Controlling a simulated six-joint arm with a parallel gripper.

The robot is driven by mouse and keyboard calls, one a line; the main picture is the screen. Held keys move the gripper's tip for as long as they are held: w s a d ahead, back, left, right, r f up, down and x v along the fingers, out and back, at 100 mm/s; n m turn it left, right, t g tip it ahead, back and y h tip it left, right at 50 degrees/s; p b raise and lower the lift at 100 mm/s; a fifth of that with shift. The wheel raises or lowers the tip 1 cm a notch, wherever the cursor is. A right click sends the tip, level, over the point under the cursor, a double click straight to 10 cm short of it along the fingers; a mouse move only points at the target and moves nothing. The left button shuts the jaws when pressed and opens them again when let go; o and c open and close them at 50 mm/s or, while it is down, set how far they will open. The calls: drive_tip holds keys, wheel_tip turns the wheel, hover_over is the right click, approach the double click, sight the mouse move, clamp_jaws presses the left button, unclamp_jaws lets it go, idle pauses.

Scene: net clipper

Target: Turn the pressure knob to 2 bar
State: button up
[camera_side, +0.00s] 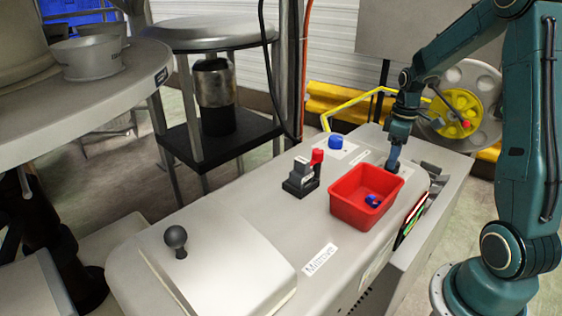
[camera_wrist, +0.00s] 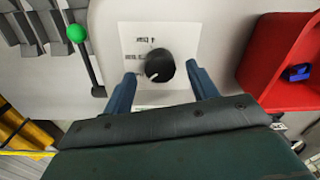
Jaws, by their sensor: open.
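The round black knob (camera_wrist: 159,66) sits on a white label plate (camera_wrist: 187,42) in the wrist view. A small white mark shows at its lower left edge; the printing on the plate is too small to read. My gripper (camera_wrist: 161,71) is open, with one finger on each side of the knob and a visible gap to each. In the side view my gripper (camera_side: 393,161) points down at the machine top behind the red bin. The knob cannot be made out there.
A red bin (camera_side: 348,206) with blue items stands close by; it also shows in the wrist view (camera_wrist: 262,72). A black-and-red switch block (camera_side: 301,177) and a blue knob (camera_side: 335,142) are on the machine top. A green-tipped lever (camera_wrist: 77,33) is left of the plate.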

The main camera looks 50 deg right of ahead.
wheel_tip(320, 180, up, 12)
drive_tip(key=shift+d+r, duration=0.15)
drive_tip(key=shift+d, duration=0.1)
idle(0.3)
drive_tip(key=s+a+r+m+t+h, duration=0.1)
drive_tip(key=a+r, duration=0.1)
drive_tip(key=a, duration=0.5)
drive_tip(key=s+a+r+t, duration=0.1)
drive_tip(key=s+a+r, duration=0.15)
drive_tip(key=a, duration=0.45)
drive_tip(key=s+a+f+m+t, duration=0.1)
drive_tip(key=s+a+t, duration=0.2)
drive_tip(key=s+a, duration=0.6)
drive_tip(key=shift+a+m+t, duration=0.4)
drive_tip(key=shift+a, duration=0.45)
drive_tip(key=shift+s, duration=0.1)
